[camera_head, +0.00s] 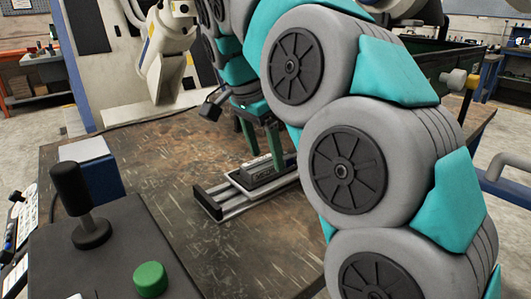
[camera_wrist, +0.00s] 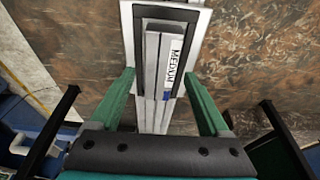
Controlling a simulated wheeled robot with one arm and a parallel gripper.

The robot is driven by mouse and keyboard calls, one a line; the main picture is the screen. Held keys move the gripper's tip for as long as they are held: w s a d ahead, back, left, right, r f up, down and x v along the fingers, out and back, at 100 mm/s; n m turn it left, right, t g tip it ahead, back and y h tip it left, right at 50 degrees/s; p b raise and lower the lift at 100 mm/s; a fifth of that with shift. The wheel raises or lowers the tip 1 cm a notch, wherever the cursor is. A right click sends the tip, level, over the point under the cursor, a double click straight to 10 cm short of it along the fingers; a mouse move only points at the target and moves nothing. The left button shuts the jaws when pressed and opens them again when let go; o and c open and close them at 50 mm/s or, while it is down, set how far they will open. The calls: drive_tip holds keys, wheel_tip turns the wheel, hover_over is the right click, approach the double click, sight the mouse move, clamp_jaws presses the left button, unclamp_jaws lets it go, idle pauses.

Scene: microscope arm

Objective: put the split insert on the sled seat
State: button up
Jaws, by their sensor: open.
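The split insert (camera_wrist: 153,60) is a grey block with a lengthwise seam and a white label reading "MEDIUM". It lies within the dark rim of the seat (camera_wrist: 138,50) on the pale sled (camera_wrist: 127,38). In the head view the insert (camera_head: 262,177) sits low on the sled (camera_head: 238,187), over a grey rail. I cannot tell whether it is fully down in the seat. My gripper (camera_wrist: 159,75) is open, with one green finger on each side of the insert and apart from it. In the head view my gripper (camera_head: 266,158) points down just above the insert.
The rail (camera_head: 228,208) has a black end bar and lies on a worn brown table (camera_head: 180,170). A blue box with a pale top (camera_head: 90,170) stands at the left. A dark console with a joystick (camera_head: 80,210) and green button (camera_head: 150,279) is in front. The table between is clear.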

drive_tip(key=s+a, duration=0.2)
drive_tip(key=a, duration=0.1)
drive_tip(key=s+a, duration=0.2)
drive_tip(key=a, duration=0.1)
drive_tip(key=s+a+p, duration=0.1)
drive_tip(key=s+a, duration=0.1)
drive_tip(key=a, duration=0.1)
drive_tip(key=shift+s+a+r, duration=0.25)
drive_tip(key=shift+s+a, duration=0.05)
drive_tip(key=shift+a, duration=0.1)
drive_tip(key=shift+s+a, duration=0.1)
drive_tip(key=shift+a, duration=0.05)
drive_tip(key=shift+s, duration=0.1)
